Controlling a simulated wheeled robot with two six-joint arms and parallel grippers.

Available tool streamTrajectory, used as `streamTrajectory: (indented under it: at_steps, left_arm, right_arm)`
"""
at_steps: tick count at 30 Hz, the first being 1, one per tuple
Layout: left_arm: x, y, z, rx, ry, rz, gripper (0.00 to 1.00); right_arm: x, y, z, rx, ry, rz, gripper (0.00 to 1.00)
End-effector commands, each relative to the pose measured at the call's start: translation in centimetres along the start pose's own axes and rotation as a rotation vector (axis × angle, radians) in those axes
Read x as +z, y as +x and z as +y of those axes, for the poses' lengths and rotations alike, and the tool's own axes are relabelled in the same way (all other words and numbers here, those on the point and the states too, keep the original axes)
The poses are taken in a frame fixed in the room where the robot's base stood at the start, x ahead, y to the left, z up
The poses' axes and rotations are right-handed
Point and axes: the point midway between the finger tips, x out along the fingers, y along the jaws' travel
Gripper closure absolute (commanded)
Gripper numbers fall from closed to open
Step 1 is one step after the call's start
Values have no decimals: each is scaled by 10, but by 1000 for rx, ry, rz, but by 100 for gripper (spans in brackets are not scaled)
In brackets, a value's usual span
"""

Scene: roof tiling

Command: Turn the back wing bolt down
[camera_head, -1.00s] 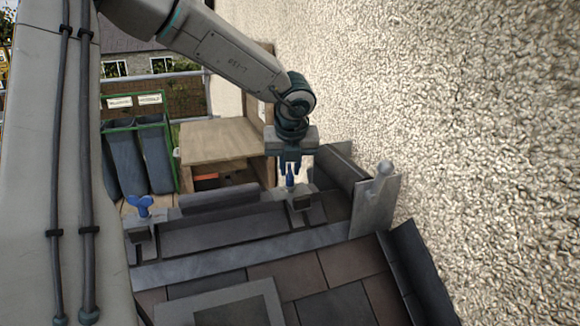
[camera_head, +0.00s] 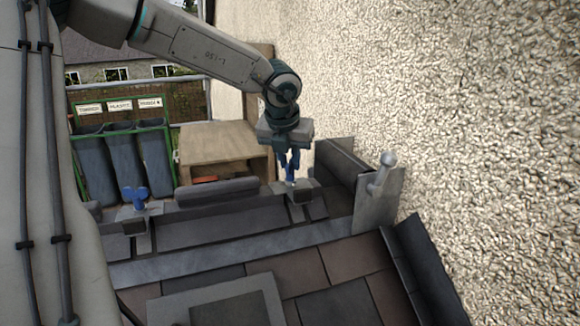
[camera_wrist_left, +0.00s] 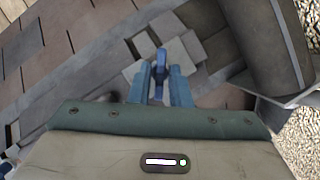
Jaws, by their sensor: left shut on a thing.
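A blue wing bolt (camera_head: 290,183) stands on a grey clamp block at the right end of the dark rail, mostly hidden in the head view. My left gripper (camera_head: 289,165) points down over it and is shut on it. In the left wrist view, the wing bolt (camera_wrist_left: 160,62) shows between the two blue fingers of my left gripper (camera_wrist_left: 159,80), above a pale plate. A second blue wing bolt (camera_head: 135,197) stands free on the left clamp block, its wings spread. My right gripper is not in view.
A rough plaster wall (camera_head: 470,110) rises close on the right. A grey metal post with a round knob (camera_head: 381,180) stands right of the gripper. A wooden box (camera_head: 215,150) and several dark bins (camera_head: 125,165) stand behind. Roof tiles (camera_head: 330,300) lie in front.

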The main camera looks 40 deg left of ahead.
Motion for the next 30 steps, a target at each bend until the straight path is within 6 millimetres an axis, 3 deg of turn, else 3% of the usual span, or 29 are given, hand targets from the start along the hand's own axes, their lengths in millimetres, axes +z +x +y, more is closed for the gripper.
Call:
streamTrajectory:
  at_steps: [8,18,30]
  left_arm:
    - [2,-2,2,-100,230,-6,100]
    - [5,-4,4,-211,506,-8,100]
    - [5,-3,4,-212,517,-11,100]
  right_arm:
    - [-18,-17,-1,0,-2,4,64]
    - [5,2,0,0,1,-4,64]
    - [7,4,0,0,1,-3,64]
